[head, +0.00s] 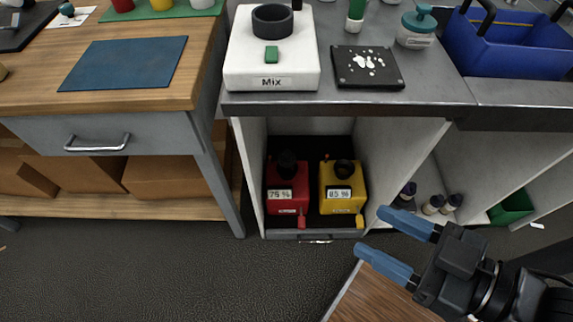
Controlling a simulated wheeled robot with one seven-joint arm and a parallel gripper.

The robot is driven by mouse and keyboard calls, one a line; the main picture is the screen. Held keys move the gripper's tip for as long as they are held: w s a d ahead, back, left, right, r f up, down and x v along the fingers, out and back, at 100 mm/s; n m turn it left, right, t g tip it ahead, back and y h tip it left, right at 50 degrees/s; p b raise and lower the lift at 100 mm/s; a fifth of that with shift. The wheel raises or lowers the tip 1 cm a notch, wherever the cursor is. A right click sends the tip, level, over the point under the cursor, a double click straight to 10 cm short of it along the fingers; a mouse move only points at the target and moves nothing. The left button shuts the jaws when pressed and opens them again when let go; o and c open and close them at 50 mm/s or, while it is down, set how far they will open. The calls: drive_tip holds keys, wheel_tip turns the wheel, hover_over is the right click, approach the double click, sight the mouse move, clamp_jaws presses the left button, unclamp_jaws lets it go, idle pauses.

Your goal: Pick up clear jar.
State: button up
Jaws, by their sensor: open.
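A clear jar (416,37) with a teal pump-like lid stands upright on the grey counter (440,92), near the top right of the head view. My gripper (370,230) is at the lower right, with its two blue fingers spread apart and pointing left. Nothing is between the fingers. The gripper appears in front of the counter and lower than its top, well apart from the jar.
A black plate with white pieces (367,67) lies left of the jar, and a blue crate (510,45) stands to its right. A white Mix device (271,72) is further left. Below, red (287,187) and yellow (343,188) boxes sit in an open cabinet.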

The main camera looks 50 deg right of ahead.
sight(291, 166)
drive_tip(key=shift+o, duration=0.4)
